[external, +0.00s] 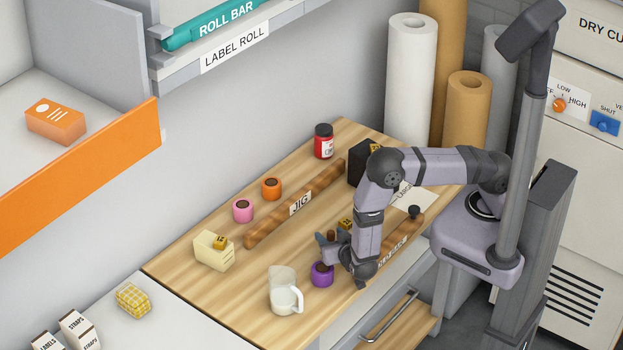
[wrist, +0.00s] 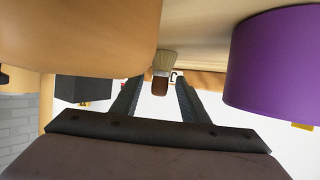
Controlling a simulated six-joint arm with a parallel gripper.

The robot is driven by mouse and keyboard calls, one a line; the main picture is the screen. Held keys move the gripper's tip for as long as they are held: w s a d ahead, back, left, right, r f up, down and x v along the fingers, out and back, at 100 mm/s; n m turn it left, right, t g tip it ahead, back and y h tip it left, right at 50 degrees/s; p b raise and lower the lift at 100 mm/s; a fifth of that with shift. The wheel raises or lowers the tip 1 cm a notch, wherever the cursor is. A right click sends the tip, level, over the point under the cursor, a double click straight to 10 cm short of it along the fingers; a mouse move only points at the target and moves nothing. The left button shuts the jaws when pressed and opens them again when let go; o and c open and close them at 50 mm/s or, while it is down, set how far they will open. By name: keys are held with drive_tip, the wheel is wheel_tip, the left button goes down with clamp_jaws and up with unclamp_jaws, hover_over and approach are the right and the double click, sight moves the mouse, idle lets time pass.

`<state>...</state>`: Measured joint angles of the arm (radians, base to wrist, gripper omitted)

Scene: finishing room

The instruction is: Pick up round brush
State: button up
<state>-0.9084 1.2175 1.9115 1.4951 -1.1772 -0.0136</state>
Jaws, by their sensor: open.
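The round brush (wrist: 161,72) shows in the wrist view, with pale bristles at the top of the picture and a brown handle below. It appears between the fingertips of my gripper (wrist: 155,92), which are apart, and nothing is gripped. In the external view my gripper (external: 331,245) is low over the front of the bench, just above and behind the purple pot (external: 321,275). A small brown piece at the fingers there may be the brush handle; the rest is hidden. The purple pot (wrist: 283,60) fills the right of the wrist view.
A large tan rounded surface (wrist: 80,35) is close at upper left in the wrist view. The JIG bar (external: 275,216), pink pot (external: 243,211), orange pot (external: 271,188) and cream block (external: 213,253) are farther back.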

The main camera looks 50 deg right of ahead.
sight(331, 232)
drive_tip(key=shift+w+d+f, duration=0.1)
drive_tip(key=shift+w, duration=0.05)
drive_tip(key=shift+c, duration=0.6)
clamp_jaws()
drive_tip(key=shift+r+b, duration=1)
drive_tip(key=shift+r, duration=4.05)
